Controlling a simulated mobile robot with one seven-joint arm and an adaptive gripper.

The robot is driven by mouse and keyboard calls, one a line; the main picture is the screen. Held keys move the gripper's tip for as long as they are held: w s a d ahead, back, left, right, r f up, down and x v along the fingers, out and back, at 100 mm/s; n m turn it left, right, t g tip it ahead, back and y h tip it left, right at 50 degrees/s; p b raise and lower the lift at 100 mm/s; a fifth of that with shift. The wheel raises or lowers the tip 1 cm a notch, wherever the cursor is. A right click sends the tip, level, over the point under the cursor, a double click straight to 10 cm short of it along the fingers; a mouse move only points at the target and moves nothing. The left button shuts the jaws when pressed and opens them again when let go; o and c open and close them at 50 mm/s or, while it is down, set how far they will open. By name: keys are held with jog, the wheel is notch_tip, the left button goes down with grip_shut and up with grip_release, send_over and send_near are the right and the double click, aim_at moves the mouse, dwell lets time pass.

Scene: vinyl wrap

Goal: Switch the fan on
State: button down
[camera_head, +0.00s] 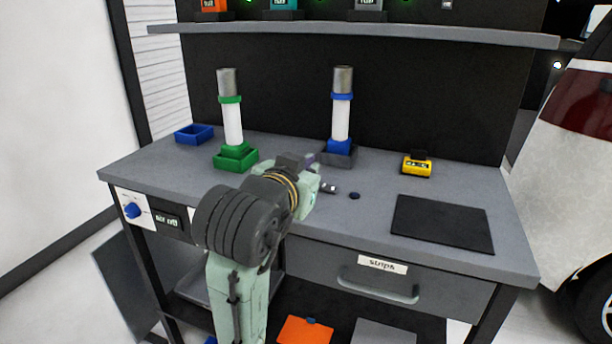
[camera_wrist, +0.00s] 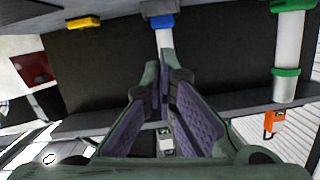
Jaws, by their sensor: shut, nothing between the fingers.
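No fan can be made out for certain in either view. A blue knob (camera_head: 132,210) sits on a white panel at the bench's front left, beside a small dark display (camera_head: 167,219) whose text seems to end in "off". My gripper (camera_head: 308,160) is above the middle of the bench, pointing to the back, well to the right of the knob and apart from it. Its fingertips are small and partly hidden in the head view. In the wrist view my gripper (camera_wrist: 164,80) shows purple finger pads, shut with nothing between them. The knob is not seen there.
A green-based tube (camera_head: 233,123) and a blue-collared tube (camera_head: 341,119) stand on the bench (camera_head: 385,170). A blue tray (camera_head: 194,134), yellow device (camera_head: 417,164), blue disc (camera_head: 354,196) and black mat (camera_head: 442,224) also lie there. A shelf (camera_head: 350,31) overhangs; a "strips" drawer (camera_head: 380,279) is in front.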

send_over(328, 188)
jog(key=s, duration=0.2)
jog(key=f, duration=0.1)
jog(key=a+f, duration=0.1)
jog(key=shift+f+p, duration=0.35)
jog(key=shift+p, duration=0.05)
jog(key=f, duration=0.3)
jog(key=shift+w+a+f, duration=0.1)
jog(key=shift+w+a, duration=0.1)
jog(key=shift+w, duration=0.05)
jog(key=shift+f, duration=0.4)
